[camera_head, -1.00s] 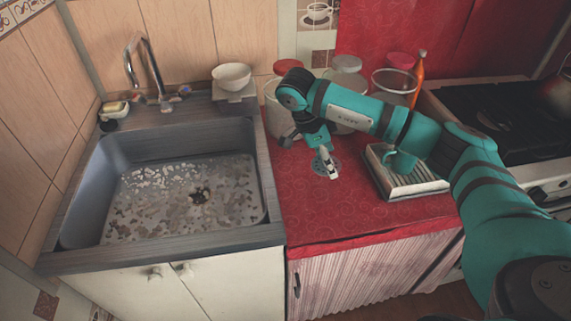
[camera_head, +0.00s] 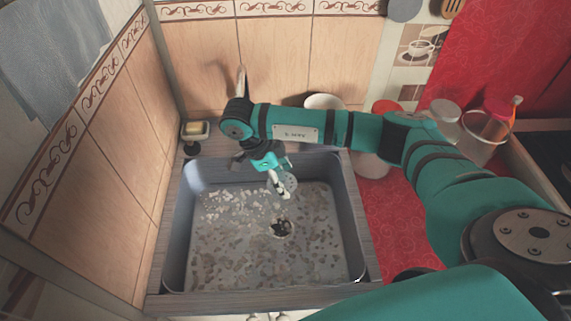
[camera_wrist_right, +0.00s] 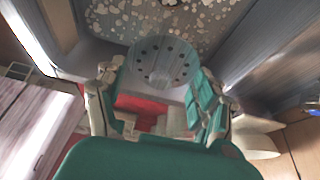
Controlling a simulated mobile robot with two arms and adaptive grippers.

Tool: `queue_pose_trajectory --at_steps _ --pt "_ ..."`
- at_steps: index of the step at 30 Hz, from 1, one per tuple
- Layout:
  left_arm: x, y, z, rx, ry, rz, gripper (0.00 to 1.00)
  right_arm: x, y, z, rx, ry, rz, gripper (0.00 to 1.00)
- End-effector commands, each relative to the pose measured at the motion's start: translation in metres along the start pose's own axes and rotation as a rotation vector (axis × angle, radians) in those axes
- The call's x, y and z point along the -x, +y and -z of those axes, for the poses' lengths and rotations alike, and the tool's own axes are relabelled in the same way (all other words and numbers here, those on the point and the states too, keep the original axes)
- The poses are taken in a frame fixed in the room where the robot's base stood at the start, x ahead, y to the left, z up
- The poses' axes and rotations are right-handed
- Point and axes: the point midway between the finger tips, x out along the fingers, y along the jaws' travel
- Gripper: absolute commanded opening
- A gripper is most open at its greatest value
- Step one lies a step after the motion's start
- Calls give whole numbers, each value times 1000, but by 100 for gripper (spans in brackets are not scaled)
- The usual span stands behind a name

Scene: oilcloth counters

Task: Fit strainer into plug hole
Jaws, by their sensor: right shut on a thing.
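The strainer (camera_head: 289,182) is a round grey metal disc with small holes. My right gripper (camera_head: 279,187) is shut on it and holds it in the air over the sink, on the far side of the plug hole. In the right wrist view the strainer (camera_wrist_right: 160,60) sits between the two fingertips, with several dark holes around a central cup. The plug hole (camera_head: 282,229) is a dark round opening in the stained sink floor, nearer the front than the strainer. My left gripper is not in view.
The grey sink (camera_head: 353,215) has raised walls around the strainer. A soap dish (camera_head: 195,130) stands at the back left corner. The red counter (camera_head: 395,225) lies to the right.

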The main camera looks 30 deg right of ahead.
Motion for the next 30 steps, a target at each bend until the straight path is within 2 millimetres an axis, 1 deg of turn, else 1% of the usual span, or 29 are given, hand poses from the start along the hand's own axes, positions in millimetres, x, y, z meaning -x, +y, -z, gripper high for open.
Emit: queue_pose_trajectory --at_steps 1,5,13,19,25,30 --pt "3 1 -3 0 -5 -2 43 1 2 0 -1 2 -2 45" --pt "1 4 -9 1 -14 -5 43 -3 3 -2 -4 2 -4 45" --pt "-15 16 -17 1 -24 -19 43 -26 3 -12 -4 0 -4 45" --pt "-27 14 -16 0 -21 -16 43 -44 3 -20 -4 0 -3 45" --pt "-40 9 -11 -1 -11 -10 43 -63 3 -27 -3 1 -4 45" --pt "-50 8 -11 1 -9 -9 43 -79 3 -34 -3 2 -3 45"
